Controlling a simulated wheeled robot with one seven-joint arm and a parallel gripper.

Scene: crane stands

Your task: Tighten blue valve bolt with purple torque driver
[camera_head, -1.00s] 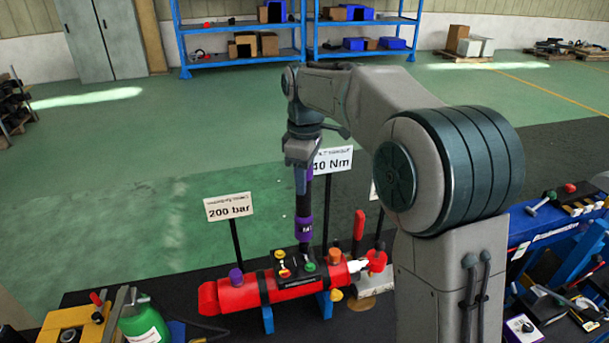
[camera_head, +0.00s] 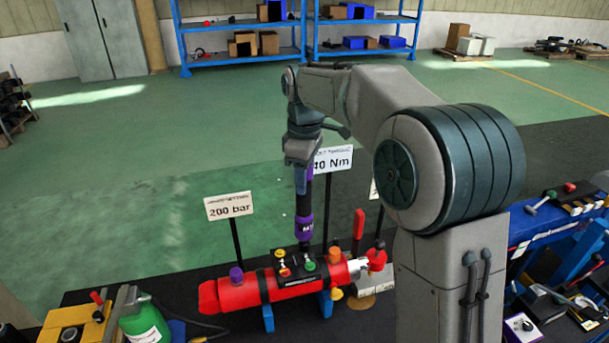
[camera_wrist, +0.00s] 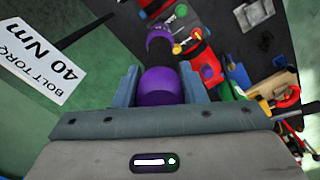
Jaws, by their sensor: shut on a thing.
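The purple torque driver (camera_head: 304,227) hangs upright from my gripper (camera_head: 302,166), which is shut on its purple handle. In the wrist view, the handle (camera_wrist: 160,86) sits between the two fingers, and a purple collar of the driver (camera_wrist: 160,44) shows further along. The driver's lower end is over or close behind the black valve block (camera_head: 297,271) on the red cylinder (camera_head: 240,293); I cannot tell whether the tip touches anything. Yellow-red and green (camera_head: 309,266) knobs sit on the block. I cannot make out a blue bolt.
A purple knob (camera_head: 236,277) and an orange knob (camera_head: 334,255) rise from the cylinder. A "200 bar" sign (camera_head: 229,206) and a "40 Nm" sign (camera_head: 333,160) stand behind it. A green bottle (camera_head: 144,326) is at front left. A blue tool bench (camera_head: 545,235) is at right.

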